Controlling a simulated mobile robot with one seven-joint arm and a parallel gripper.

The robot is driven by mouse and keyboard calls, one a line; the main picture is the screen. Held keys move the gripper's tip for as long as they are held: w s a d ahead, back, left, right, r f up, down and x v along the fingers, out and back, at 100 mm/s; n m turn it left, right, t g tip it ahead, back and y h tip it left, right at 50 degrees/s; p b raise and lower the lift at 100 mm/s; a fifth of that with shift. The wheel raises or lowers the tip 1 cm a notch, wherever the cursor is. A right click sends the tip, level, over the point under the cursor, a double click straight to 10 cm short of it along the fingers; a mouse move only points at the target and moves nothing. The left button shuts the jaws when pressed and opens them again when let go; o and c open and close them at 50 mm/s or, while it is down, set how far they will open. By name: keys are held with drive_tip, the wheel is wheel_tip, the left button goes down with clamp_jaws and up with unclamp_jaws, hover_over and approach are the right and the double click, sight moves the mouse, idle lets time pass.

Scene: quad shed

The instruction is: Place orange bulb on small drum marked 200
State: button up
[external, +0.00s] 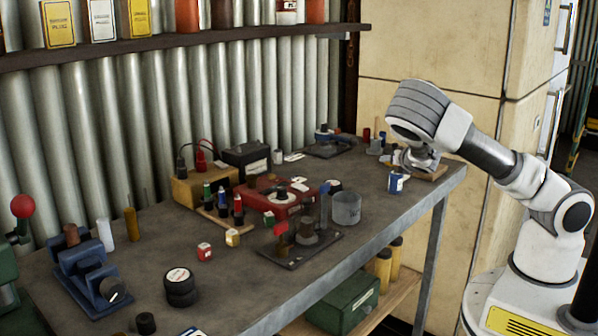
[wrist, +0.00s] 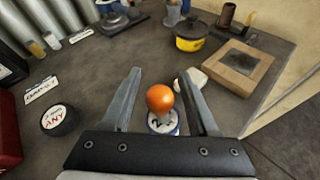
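The orange bulb (wrist: 160,98) is between the two fingers of my gripper (wrist: 160,74) in the wrist view, with a visible gap on each side. My gripper is open around it. Directly under the bulb in that view is a small drum (wrist: 163,124) with a blue rim and a pale top; only part of its number, starting with 2, shows. I cannot tell for sure whether the bulb touches the drum's top. In the external view my gripper (external: 413,160) is low over the right end of the bench, beside a small blue-and-white can (external: 397,183). The bulb cannot be made out there.
A black disc marked ANY (wrist: 57,119) and a white label card (wrist: 41,88) lie to the left. A yellow pot with black lid (wrist: 190,39) and a wooden block (wrist: 238,66) stand beyond. A pale object (wrist: 188,80) is partly behind the right finger. A grey tin (external: 345,208) stands on the bench.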

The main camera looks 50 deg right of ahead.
drive_tip(key=shift+s+a+r+p, duration=0.1)
drive_tip(key=shift+r+p, duration=0.2)
drive_tip(key=shift+r, duration=0.05)
drive_tip(key=w+p+v, duration=0.1)
drive_tip(key=p+v, duration=0.8)
drive_tip(key=p, duration=0.3)
drive_tip(key=shift+s+a+r, duration=0.2)
drive_tip(key=shift+a+r, duration=0.35)
drive_tip(key=shift+a, duration=0.1)
drive_tip(key=shift+a+p, duration=0.1)
drive_tip(key=shift+p, duration=0.7)
drive_tip(key=p, duration=0.3)
drive_tip(key=shift+s+a+r, duration=0.1)
drive_tip(key=shift+s, duration=0.25)
